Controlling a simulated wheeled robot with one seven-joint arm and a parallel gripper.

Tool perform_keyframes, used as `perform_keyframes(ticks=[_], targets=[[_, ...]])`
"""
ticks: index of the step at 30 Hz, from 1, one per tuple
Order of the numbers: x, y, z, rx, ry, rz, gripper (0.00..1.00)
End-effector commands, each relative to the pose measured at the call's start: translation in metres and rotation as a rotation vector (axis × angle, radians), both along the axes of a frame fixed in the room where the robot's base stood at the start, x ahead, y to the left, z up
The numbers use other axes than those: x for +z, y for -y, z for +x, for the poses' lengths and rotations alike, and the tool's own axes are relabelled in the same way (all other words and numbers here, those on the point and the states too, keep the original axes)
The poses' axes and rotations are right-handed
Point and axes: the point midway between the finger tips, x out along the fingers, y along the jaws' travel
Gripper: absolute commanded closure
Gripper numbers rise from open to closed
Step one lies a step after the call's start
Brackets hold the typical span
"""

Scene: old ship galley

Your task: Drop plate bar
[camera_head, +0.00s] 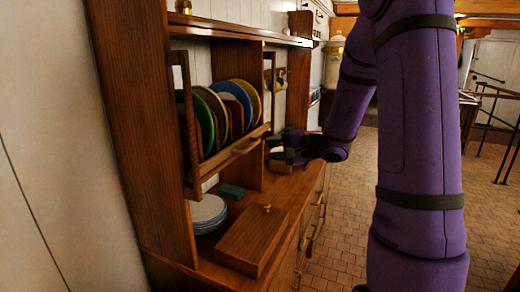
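The plate bar (236,152) is a wooden rail running along the front of the plate rack, at the lower edge of the plates. An upright wooden strip (186,120) stands at its left end. Several coloured plates (224,112) stand on edge behind the bar. My gripper (277,146) is at the right end of the bar, close to it and pointing left. I cannot tell whether it touches the bar. Its fingers are small and dark here, so their opening is unclear.
On the wooden counter below are a stack of pale plates (207,212), a wooden box (252,239) with a small knob, and a small teal block (231,191). Cups (274,82) hang behind the rack's right side. The tiled floor (345,220) right of the counter is clear.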

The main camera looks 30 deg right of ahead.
Motion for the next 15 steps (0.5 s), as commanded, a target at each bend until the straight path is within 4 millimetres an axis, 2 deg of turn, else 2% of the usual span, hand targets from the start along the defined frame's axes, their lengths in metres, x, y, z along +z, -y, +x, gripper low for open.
perform_keyframes(ticks=[6, 15], targets=[[0.005, 0.014, -0.021, -0.001, 0.0, 0.001, 0.6], [0.005, 0.016, -0.025, 0.001, -0.002, 0.0, 0.6]])
